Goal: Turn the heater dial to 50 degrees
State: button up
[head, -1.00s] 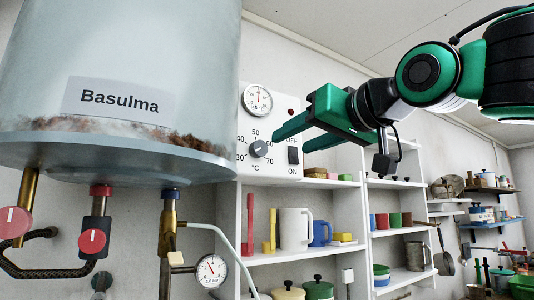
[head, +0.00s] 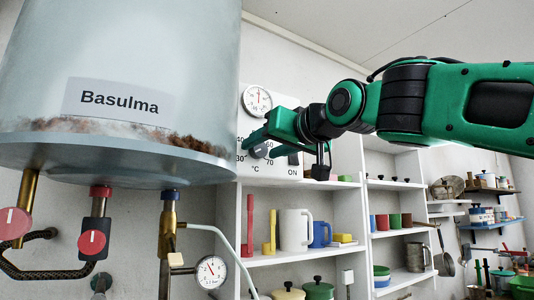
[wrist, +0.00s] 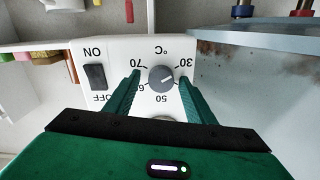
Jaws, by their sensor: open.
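The grey heater dial (wrist: 162,78) is on a white control panel (wrist: 85,52), with numbers from 30 to 70 around it. In the wrist view, which shows the panel upside down, its pale pointer line seems to aim near 30. My gripper (wrist: 160,75) is open, with one green finger on each side of the dial. A gap shows between each finger and the dial, and I see no contact. In the head view my gripper (head: 260,147) is in front of the panel and its fingers partly hide the dial and numbers.
A grey tank labelled Basulma (head: 120,100) hangs close to the left of the panel. A round gauge (head: 257,100) is above the dial, and a black ON/OFF switch (wrist: 95,76) is beside it. White shelves (head: 290,255) with mugs and pots stand below.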

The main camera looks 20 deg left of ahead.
jog(key=c, duration=1.1)
jog(key=shift+w+m, duration=0.1)
jog(key=shift+m, duration=0.3)
jog(key=m, duration=0.4)
jog(key=shift+w+d+m, duration=0.1)
jog(key=shift+m, duration=0.2)
jog(key=m, duration=0.5)
jog(key=shift+f, duration=0.1)
jog(key=m, duration=0.6)
jog(key=shift+m, duration=0.4)
jog(key=m, duration=0.6)
jog(key=shift+d+m, duration=0.1)
jog(key=shift+m, duration=0.2)
